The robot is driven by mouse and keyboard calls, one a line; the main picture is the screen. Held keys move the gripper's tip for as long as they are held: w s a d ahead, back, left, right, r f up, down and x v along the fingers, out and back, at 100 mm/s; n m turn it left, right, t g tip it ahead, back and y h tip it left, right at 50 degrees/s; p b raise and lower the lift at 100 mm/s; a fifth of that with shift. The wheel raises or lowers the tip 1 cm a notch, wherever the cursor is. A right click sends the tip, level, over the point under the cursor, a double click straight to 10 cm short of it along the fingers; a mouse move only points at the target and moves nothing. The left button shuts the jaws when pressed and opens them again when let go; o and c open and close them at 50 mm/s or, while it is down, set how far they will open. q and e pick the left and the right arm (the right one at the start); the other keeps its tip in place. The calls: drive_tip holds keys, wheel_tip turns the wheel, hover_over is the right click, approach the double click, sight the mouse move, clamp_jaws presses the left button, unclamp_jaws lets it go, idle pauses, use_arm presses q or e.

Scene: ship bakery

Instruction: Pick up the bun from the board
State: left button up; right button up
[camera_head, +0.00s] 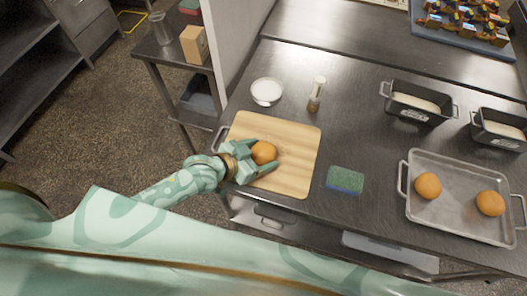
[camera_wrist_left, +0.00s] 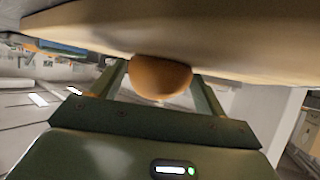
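The bun (camera_head: 263,152) is round and orange-brown and sits on the light wooden board (camera_head: 298,142). My left gripper (camera_head: 272,155) is at the bun, with one finger on either side of it. The fingers look spread around the bun, and I see no clear grip on it. In the left wrist view the bun (camera_wrist_left: 160,78) shows between the two fingers (camera_wrist_left: 162,88), against the pale board (camera_wrist_left: 240,40) along the top. Whether the fingers touch the bun is hard to tell. My right gripper is not in view.
A white bowl (camera_head: 266,91) and a shaker (camera_head: 317,94) stand behind the board. A green and blue sponge (camera_head: 345,180) lies to its right. A metal tray (camera_head: 457,210) with two buns and two loaf tins (camera_head: 418,113) are farther right. The counter's front edge is close.

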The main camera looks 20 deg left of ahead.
use_arm(q)
drive_tip(key=c, duration=0.5)
drive_tip(key=shift+c, duration=0.2)
